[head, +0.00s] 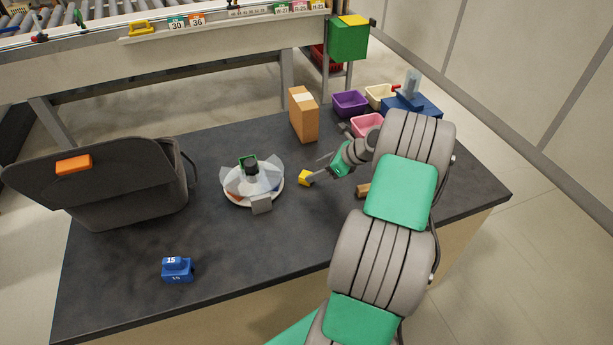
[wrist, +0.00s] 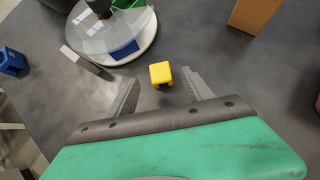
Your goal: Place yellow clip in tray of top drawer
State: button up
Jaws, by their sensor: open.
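The yellow clip (head: 304,178) is a small block on the dark tabletop, right of the round white tray. In the wrist view the yellow clip (wrist: 160,72) shows a square top with short legs, just beyond and between the fingertips. My gripper (head: 318,168) reaches in from the right, close beside the clip; part of it is hidden by my arm. In the wrist view my gripper (wrist: 161,78) is open, its two grey fingers apart with nothing between them. I cannot make out a top drawer or its tray in either view.
A round white tray (head: 238,198) with clear dividers stands left of the clip. A cardboard box (head: 303,116) stands behind. Purple (head: 349,103) and pink (head: 367,124) bins are at the back right. A blue block (head: 177,270) lies front left, a grey bag (head: 125,190) far left.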

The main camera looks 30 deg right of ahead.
aim_at(307, 174)
jog(key=p+x, duration=0.1)
jog(key=x, duration=0.5)
jog(key=shift+f, duration=0.1)
jog(key=shift+d, duration=0.1)
grip_shut()
dwell(0.3)
